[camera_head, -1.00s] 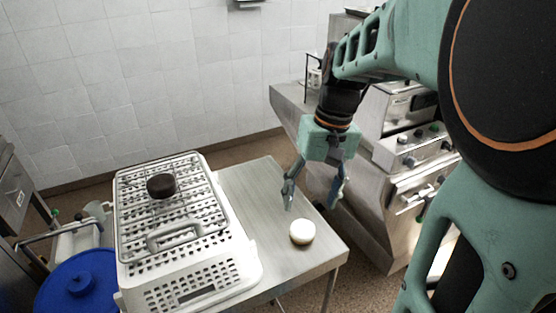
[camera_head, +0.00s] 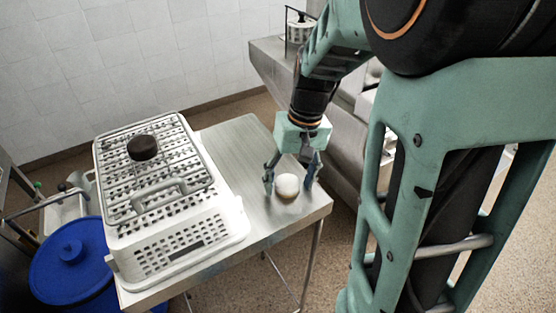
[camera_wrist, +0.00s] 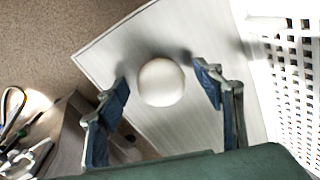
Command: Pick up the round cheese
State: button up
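The round cheese (camera_head: 287,186) is a small cream-white disc on the steel table (camera_head: 240,143), near its right end. It also shows in the wrist view (camera_wrist: 161,82), whole and unobstructed. My gripper (camera_head: 290,189) is open above the table, with one finger to the left of the cheese and one to the right in the head view. In the wrist view my gripper (camera_wrist: 168,88) has its blue fingertips apart on both sides of the cheese, with a visible gap on each side. I cannot tell how far the fingertips are above the table.
A white perforated basket (camera_head: 178,250) stands on the left of the table, topped by a wire rack (camera_head: 172,189) with a dark round item (camera_head: 142,147). A blue lidded bin (camera_head: 70,262) is at the lower left. A steel counter (camera_head: 275,62) stands behind.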

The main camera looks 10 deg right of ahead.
jog(key=c, duration=1.3)
